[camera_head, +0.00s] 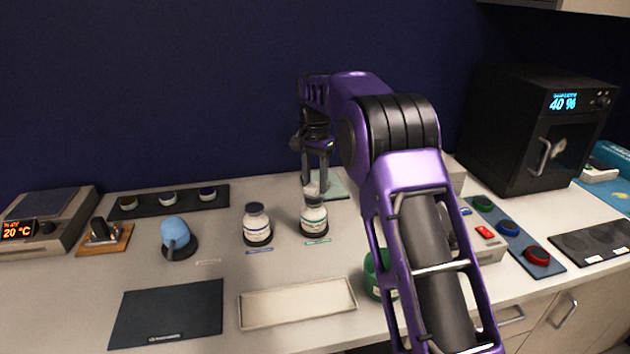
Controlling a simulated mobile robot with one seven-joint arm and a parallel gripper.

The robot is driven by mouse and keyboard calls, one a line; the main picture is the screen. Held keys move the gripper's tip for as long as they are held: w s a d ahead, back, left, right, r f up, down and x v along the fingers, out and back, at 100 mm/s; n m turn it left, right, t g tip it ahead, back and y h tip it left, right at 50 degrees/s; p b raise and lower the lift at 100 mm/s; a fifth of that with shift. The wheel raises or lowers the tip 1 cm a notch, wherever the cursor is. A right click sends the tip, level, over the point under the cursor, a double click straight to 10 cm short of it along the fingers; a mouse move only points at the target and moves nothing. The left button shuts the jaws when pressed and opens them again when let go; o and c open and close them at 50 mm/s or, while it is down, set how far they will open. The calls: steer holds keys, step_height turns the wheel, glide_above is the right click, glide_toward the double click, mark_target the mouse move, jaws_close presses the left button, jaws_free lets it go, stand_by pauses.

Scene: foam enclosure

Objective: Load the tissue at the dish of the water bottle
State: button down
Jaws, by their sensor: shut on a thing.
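My gripper (315,172) points down at the back middle of the bench, its fingers shut on a small pale thing (312,189). That thing is at the top of the right white bottle (314,217); I cannot tell whether it is a cap or a separate piece, or whether it touches the bottle. A second white bottle (257,226) with a dark top stands upright to the left. Small round dishes or lids stand on a black strip (143,208) at the back left and a blue strip (541,262) at the right. I cannot pick out the tissue or tell which vessel is the water bottle.
A cream tray (298,303) and a dark mat (168,314) lie in front. A blue rounded object (174,234) stands left. A green container (378,275) is partly behind my arm. A heater (48,212) is far left, a black oven (520,125) back right.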

mark_target(315, 185)
steer(key=shift+r, duration=2.2)
